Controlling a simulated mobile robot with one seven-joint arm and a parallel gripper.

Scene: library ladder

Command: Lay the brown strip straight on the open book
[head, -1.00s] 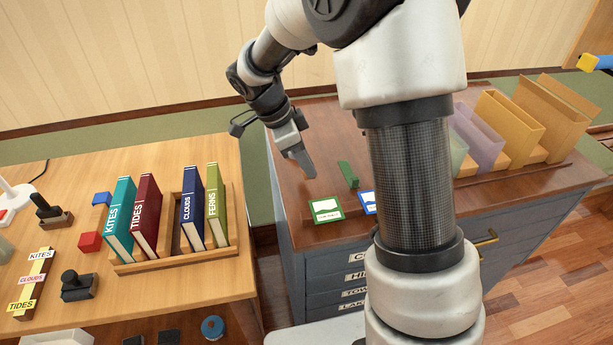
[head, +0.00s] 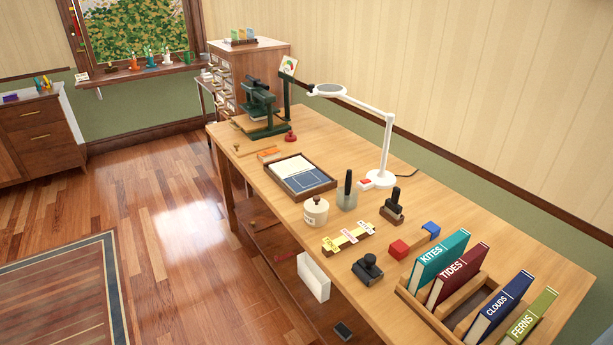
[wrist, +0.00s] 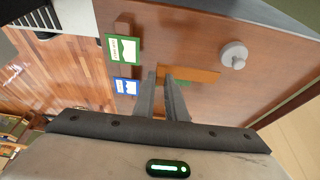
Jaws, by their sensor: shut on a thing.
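In the wrist view my gripper (wrist: 167,78) is shut on the brown strip (wrist: 200,74), an orange-brown flat piece that sticks out to the right of the fingertips. It is over a dark brown cabinet top (wrist: 185,30). My gripper is out of the head view. In the head view a wooden tray (head: 327,187) on the workbench holds a flat cream and blue piece (head: 302,176) that looks like the open book; I cannot be sure of this.
On the workbench (head: 222,142), a lamp (head: 386,150), a white pot (head: 316,212) and a green press (head: 258,105) stand around the tray.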

